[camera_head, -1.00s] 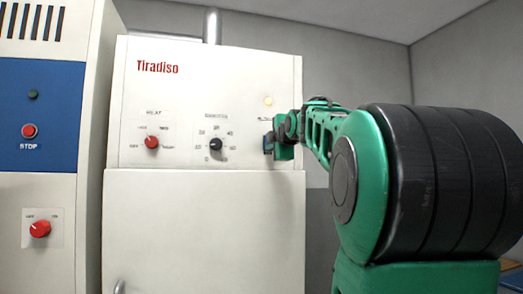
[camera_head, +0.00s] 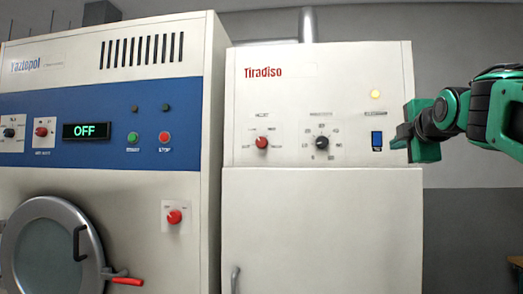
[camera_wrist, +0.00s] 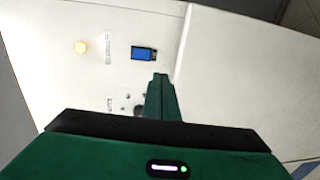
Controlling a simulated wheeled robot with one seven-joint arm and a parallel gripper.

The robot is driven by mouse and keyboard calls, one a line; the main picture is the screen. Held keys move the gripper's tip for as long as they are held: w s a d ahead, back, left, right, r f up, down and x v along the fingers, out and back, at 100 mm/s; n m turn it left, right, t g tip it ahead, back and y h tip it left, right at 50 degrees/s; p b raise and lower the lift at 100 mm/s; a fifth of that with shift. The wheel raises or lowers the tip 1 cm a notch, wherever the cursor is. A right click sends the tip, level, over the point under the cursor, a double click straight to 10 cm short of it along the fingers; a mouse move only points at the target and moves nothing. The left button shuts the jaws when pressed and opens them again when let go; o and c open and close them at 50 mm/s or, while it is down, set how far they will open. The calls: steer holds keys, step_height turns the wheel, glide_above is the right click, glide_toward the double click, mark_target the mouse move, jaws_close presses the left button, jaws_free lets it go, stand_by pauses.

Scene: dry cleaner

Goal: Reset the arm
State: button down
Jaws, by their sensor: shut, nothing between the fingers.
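My green gripper (camera_head: 402,135) is at the right of the head view, beside the right edge of the Tiradiso machine (camera_head: 320,200). In the wrist view its fingers (camera_wrist: 160,82) are together with nothing between them. They point toward the machine's white front panel. A blue switch (camera_head: 377,141) sits on that panel just left of my gripper, and it also shows in the wrist view (camera_wrist: 143,53), a little beyond the fingertips. A lit yellow lamp (camera_head: 375,94) is above the switch. I cannot tell the exact gap between fingertips and panel.
The Tiradiso panel has a red knob (camera_head: 262,142) and a black knob (camera_head: 322,142). Left of it stands the Yaztepol machine (camera_head: 90,55) with an OFF display (camera_head: 86,130) and a round door (camera_head: 50,255). A grey wall (camera_head: 470,215) is at the right.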

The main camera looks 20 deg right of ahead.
steer(key=shift+s, duration=0.1)
stand_by(0.4)
steer(key=s+a+f+m+g+y, duration=0.1)
steer(key=a+f+m+g+y, duration=0.15)
steer(key=f, duration=0.75)
steer(key=a+f+m+g+y, duration=0.15)
steer(key=f+m, duration=0.25)
steer(key=f, duration=0.7)
steer(key=s+a+f+m+g+y, duration=0.1)
steer(key=a+f+m+g, duration=0.2)
steer(key=f, duration=0.7)
steer(key=s+a+f+m+g+y, duration=0.2)
steer(key=s+a+f+m+g, duration=0.1)
steer(key=s+f, duration=0.4)
steer(key=s+a+f+m+g+y, duration=0.1)
steer(key=s+a+f+m+g, duration=0.3)
steer(key=s+a+f, duration=0.4)
step_height(320, 180, down, 5)
steer(key=shift+r+m+y, duration=0.15)
steer(key=shift+m+y, duration=0.25)
steer(key=shift+m, duration=0.35)
steer(key=shift+s, duration=0.1)
